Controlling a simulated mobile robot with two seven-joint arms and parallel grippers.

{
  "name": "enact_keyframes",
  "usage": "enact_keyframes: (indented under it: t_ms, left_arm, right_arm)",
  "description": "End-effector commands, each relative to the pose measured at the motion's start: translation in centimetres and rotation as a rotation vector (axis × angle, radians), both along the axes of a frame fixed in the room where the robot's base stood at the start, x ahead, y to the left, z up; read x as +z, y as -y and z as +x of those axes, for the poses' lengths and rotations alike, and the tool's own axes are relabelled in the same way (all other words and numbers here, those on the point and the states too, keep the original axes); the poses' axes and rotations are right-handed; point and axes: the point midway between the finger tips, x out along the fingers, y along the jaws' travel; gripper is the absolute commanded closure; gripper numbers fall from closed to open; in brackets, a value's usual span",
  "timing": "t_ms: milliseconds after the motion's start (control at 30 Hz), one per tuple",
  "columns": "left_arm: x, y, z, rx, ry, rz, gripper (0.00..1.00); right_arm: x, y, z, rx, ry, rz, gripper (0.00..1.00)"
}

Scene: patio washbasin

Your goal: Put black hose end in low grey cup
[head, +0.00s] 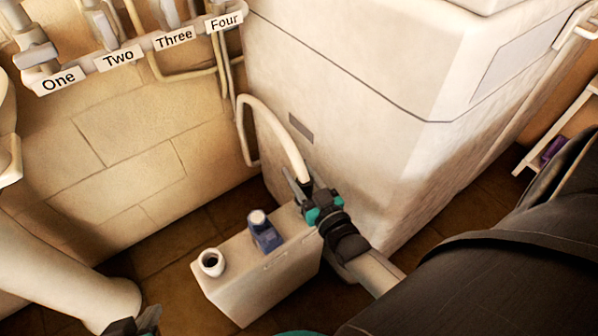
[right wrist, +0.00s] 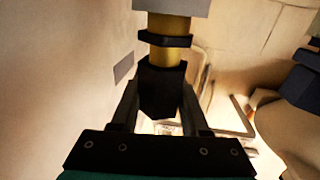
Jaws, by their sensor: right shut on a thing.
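My right gripper (head: 300,187) is shut on the black hose end (head: 305,184), at the end of a pale hose (head: 283,125) that arches down from the wall. In the right wrist view the black hose end (right wrist: 161,92) sits between the two fingers, with a brass section and a black ring above it. A low, pale grey round cup (head: 211,262) with a dark opening stands on the near left end of a pale box. The held end is up and right of it, apart from it. My left gripper (head: 132,327) is at the bottom edge, cut off; its fingers are hidden.
The pale box (head: 262,285) also carries a blue fitting (head: 265,231) between the cup and my right gripper. A large pale cabinet (head: 375,150) stands close behind. A wall rack (head: 130,50) has labels One to Four. Tiled floor (head: 195,235) is clear left of the box.

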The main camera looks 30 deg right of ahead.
Motion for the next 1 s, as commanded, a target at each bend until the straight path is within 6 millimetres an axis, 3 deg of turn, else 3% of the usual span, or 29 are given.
enact_keyframes:
  t_ms: [1000]
  left_arm:
    - [-0.14,0.0,0.0,0.0,0.0,0.0,1.0]
  right_arm:
    - [-0.59,0.01,0.0,0.0,0.002,0.0,1.0]
